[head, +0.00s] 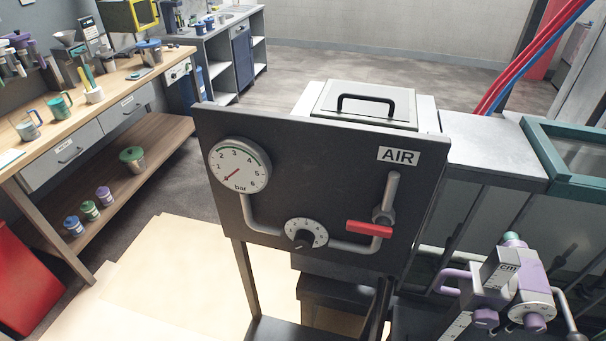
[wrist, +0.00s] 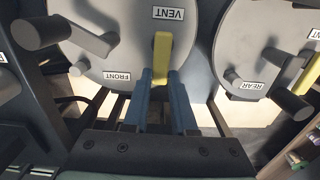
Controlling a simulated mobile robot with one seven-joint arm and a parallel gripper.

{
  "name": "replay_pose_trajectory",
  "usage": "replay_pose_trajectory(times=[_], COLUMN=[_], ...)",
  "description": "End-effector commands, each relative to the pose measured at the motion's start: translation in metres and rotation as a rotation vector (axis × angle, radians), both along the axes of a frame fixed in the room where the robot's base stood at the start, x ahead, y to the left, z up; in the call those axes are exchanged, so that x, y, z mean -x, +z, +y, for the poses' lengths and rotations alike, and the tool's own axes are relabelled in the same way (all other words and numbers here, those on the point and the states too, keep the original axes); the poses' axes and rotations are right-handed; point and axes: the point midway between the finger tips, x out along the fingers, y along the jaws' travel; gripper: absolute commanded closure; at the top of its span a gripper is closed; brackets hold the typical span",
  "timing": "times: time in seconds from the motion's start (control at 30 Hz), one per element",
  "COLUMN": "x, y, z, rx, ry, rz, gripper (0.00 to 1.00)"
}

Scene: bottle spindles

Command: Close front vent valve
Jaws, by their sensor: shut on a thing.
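The front vent valve's yellow lever (wrist: 162,50) shows in the wrist view, near the middle top. It stands on a round grey plate (wrist: 215,45) below a VENT label (wrist: 168,13); a FRONT label (wrist: 117,76), upside down, is on the same plate. My gripper (wrist: 161,76) has its blue fingers on either side of the lower part of the lever and is shut on it. The lever's lower end is partly hidden between the fingers. The head view shows neither the gripper nor the vent lever.
A second round plate (wrist: 255,45) marked REAR, with its own yellow lever (wrist: 306,75), is at the right. In the head view, an AIR panel (head: 330,155) has a gauge, a knob and a red lever (head: 369,229).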

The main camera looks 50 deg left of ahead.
Motion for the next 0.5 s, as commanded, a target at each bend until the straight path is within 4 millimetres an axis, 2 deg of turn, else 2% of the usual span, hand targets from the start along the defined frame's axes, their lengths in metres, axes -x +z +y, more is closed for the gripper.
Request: replay_pose_trajectory(times=[0.03,0.07,0.2,0.5], x=[-0.0003,-0.0003,-0.0003,-0.0001], y=[0.0,0.0,0.0,0.0007], z=[-0.0004,-0.0004,-0.0004,-0.0002], rx=[0.0,0.0,0.0,0.0], ry=[-0.004,-0.004,-0.002,-0.001], rz=[0.0,0.0,0.0,0.0], gripper=[1.0,0.7,0.45,0.45])
